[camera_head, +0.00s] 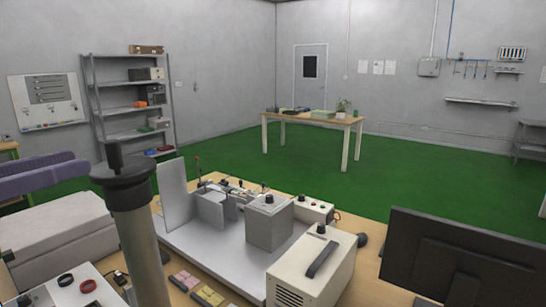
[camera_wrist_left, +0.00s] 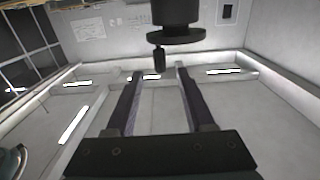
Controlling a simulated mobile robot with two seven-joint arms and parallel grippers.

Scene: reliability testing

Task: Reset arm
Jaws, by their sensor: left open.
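My left gripper (camera_head: 82,164) shows at the left edge of the head view as two purplish fingers pointing right. It also shows in the left wrist view (camera_wrist_left: 160,73), open and empty, with two dark fingers apart. A tan upright post (camera_head: 140,245) with a black flanged top and a short knob (camera_head: 114,155) stands to the right of the fingertips in the head view. In the upside-down wrist view, the black top (camera_wrist_left: 175,35) and its knob (camera_wrist_left: 159,60) appear in line with the gap, apparently beyond the fingertips. I cannot tell which thing the task's arm is. My right gripper is not in view.
A bench holds a grey test fixture (camera_head: 190,250), a cream instrument box (camera_head: 312,270), and a dark monitor (camera_head: 455,258) at right. A pale grey box (camera_head: 50,235) stands at left. A wooden table (camera_head: 313,118), a shelf rack (camera_head: 127,108) and open green floor lie behind.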

